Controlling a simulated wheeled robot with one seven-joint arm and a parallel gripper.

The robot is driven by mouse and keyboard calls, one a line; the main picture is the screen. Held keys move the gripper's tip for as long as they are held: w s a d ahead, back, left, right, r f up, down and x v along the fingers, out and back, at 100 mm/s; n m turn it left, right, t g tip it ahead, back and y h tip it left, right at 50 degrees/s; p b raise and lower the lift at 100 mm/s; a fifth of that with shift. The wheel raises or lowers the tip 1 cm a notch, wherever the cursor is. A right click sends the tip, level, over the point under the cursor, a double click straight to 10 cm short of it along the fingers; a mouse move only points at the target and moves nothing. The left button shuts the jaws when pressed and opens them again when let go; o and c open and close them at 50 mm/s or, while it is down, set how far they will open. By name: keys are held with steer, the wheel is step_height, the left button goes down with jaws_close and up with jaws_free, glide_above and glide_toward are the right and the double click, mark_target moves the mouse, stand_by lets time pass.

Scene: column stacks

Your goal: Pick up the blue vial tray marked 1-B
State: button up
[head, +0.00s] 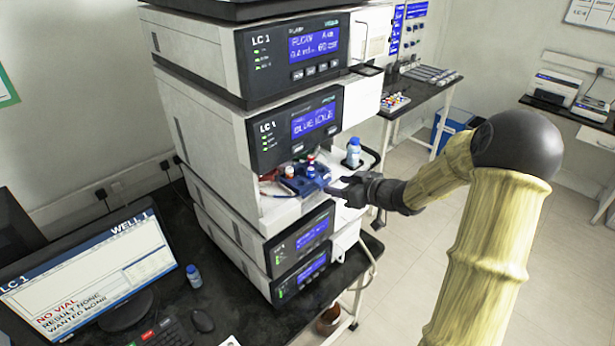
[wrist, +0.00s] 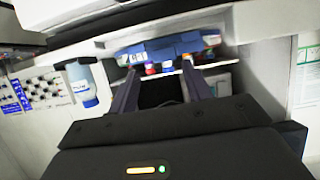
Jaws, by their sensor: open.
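The blue vial tray (head: 308,181) sits in the open bay of the LC 1 stack, with several vials with coloured caps on it, red and white among them. In the wrist view the blue tray (wrist: 170,46) lies beyond my fingertips, with coloured caps along its edge. My gripper (head: 335,191) is at the right front of the bay, close to the tray. Its two fingers (wrist: 160,74) are apart with nothing between them. I cannot tell whether a fingertip touches the tray. I cannot read the 1-B marking.
A bottle with a blue cap (head: 353,152) stands on a ledge just right of the bay, near my gripper. The bay's roof and side walls (head: 259,206) close in on the tray. A monitor (head: 90,262) reading "NO VIAL" stands on the black bench at left.

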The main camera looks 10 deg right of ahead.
steer(key=x, duration=0.1)
steer(key=p+x, duration=0.1)
steer(key=x, duration=0.1)
steer(key=p+x, duration=0.1)
steer(key=x, duration=0.1)
steer(key=shift+s+a+f, duration=0.15)
steer(key=shift+a+f, duration=0.15)
steer(key=shift+s, duration=0.1)
steer(key=shift+c, duration=0.2)
steer(key=c, duration=0.9)
steer(key=shift+r, duration=0.1)
step_height(320, 180, up, 10)
steer(key=shift+f+b, duration=0.1)
steer(key=shift+b, duration=0.35)
